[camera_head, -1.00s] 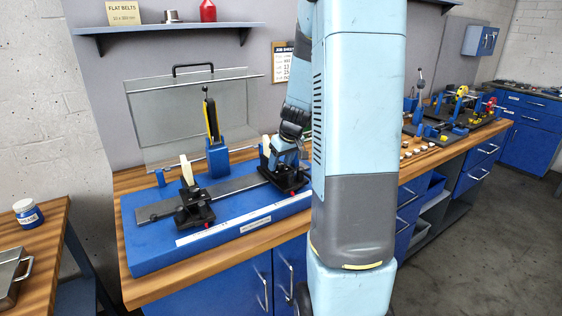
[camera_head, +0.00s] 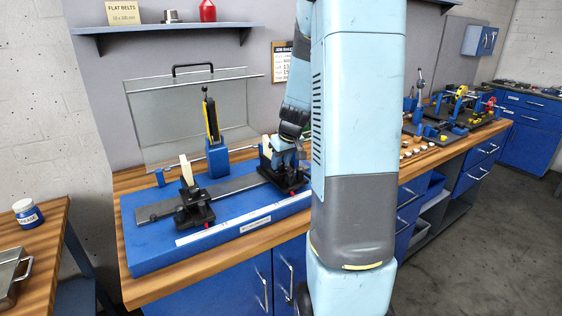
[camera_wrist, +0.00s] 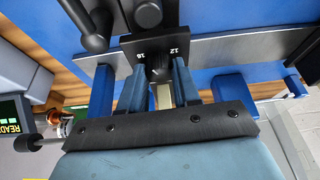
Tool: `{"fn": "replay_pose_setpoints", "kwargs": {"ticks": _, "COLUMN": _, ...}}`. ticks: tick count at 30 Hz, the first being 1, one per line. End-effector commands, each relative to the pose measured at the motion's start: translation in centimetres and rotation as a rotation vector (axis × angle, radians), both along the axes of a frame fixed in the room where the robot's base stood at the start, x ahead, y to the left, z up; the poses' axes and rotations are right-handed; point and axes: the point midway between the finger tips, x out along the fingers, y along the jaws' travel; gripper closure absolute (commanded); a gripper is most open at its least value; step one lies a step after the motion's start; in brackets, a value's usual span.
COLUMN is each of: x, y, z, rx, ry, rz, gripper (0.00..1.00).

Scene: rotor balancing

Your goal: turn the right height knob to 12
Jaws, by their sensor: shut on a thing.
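The right height knob (camera_wrist: 159,68) is a small dark knob in front of a black plate (camera_wrist: 133,42) marked 12 and 16 in white. My gripper (camera_wrist: 157,84) is shut on it, with a blue-grey finger on each side. I cannot make out a pointer on the knob, so its setting is unclear. In the head view my gripper (camera_head: 284,150) is at the right black stand (camera_head: 290,182) on the blue base (camera_head: 150,252), hiding part of that stand. The left black stand (camera_head: 194,208) stands apart on the same base.
A grey rail (camera_head: 235,185) runs along the base between the stands. A blue post with a yellow-black upright (camera_head: 212,122) stands behind it, before a clear guard panel (camera_head: 165,115) with a black handle. Small parts lie on the bench to the right.

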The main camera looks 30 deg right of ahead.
Motion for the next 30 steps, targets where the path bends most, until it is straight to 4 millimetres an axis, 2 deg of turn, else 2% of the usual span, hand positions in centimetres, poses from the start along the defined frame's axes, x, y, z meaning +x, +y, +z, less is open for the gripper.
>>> {"fn": "replay_pose_setpoints", "kwargs": {"ticks": 7, "x": 0.0, "y": 0.08, "z": 0.02, "rx": -0.001, "ry": -0.001, "rz": -0.086, "gripper": 0.99}}
{"fn": "replay_pose_setpoints", "kwargs": {"ticks": 17, "x": 0.0, "y": 0.06, "z": 0.04, "rx": -0.001, "ry": -0.002, "rz": -0.1, "gripper": 0.99}}
{"fn": "replay_pose_setpoints", "kwargs": {"ticks": 18, "x": 0.01, "y": 0.06, "z": 0.04, "rx": -0.001, "ry": -0.002, "rz": -0.1, "gripper": 0.67}}
{"fn": "replay_pose_setpoints", "kwargs": {"ticks": 26, "x": 0.01, "y": 0.08, "z": 0.03, "rx": 0.0, "ry": -0.002, "rz": -0.099, "gripper": 0.43}}
{"fn": "replay_pose_setpoints", "kwargs": {"ticks": 30, "x": 0.01, "y": 0.09, "z": 0.02, "rx": 0.0, "ry": -0.001, "rz": -0.099, "gripper": 0.43}}
